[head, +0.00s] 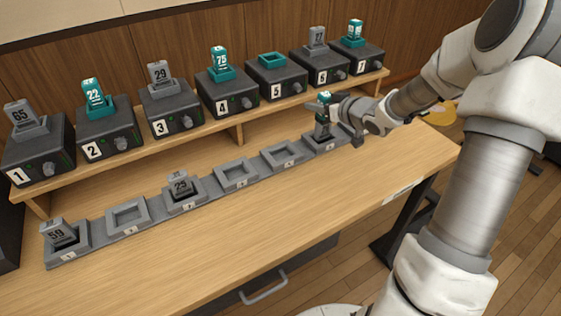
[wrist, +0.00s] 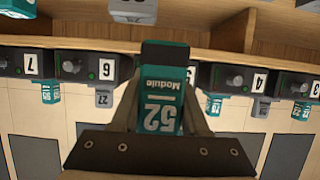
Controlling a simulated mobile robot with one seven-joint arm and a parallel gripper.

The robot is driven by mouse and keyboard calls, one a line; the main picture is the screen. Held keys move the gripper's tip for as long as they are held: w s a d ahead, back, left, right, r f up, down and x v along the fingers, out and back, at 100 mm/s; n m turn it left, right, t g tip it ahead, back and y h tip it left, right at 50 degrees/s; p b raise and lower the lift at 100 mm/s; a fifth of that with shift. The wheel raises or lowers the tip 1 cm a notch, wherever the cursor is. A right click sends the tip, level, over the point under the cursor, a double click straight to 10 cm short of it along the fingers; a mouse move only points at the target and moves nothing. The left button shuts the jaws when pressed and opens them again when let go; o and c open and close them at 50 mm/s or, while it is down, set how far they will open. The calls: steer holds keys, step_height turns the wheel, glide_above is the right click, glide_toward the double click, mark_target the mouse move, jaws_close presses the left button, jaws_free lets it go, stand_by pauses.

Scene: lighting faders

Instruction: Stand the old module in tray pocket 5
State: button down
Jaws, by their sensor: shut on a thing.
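My gripper (head: 325,107) is shut on a teal module (head: 322,129). In the wrist view the module (wrist: 160,112) reads 52, upside down, between the fingers. In the head view it stands about upright at the rightmost tray pocket (head: 340,143); I cannot tell whether it is seated there or just above. The grey tray (head: 103,241) runs along the table, its left pocket marked 1. Counting from there, pocket 5 (head: 270,156) is empty, just left of the gripper. Box 5 (head: 276,84) on the shelf has an empty teal socket (head: 271,60).
Grey module 59 (head: 60,235) stands in the leftmost pocket and grey module 25 (head: 180,185) in the third. Pockets two (head: 128,227) and four (head: 238,184) are empty. The other shelf boxes all hold modules. The table front (head: 250,240) is clear.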

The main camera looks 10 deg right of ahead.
steer(key=b, duration=0.7)
glide_above(277, 147)
step_height(277, 147, down, 7)
steer(key=shift+f, duration=0.15)
steer(key=shift+f+b, duration=0.7)
steer(key=shift+f, duration=1.25)
steer(key=shift+f, duration=0.1)
steer(key=shift+f, duration=0.15)
steer(key=shift+c, duration=2.1)
jaws_free()
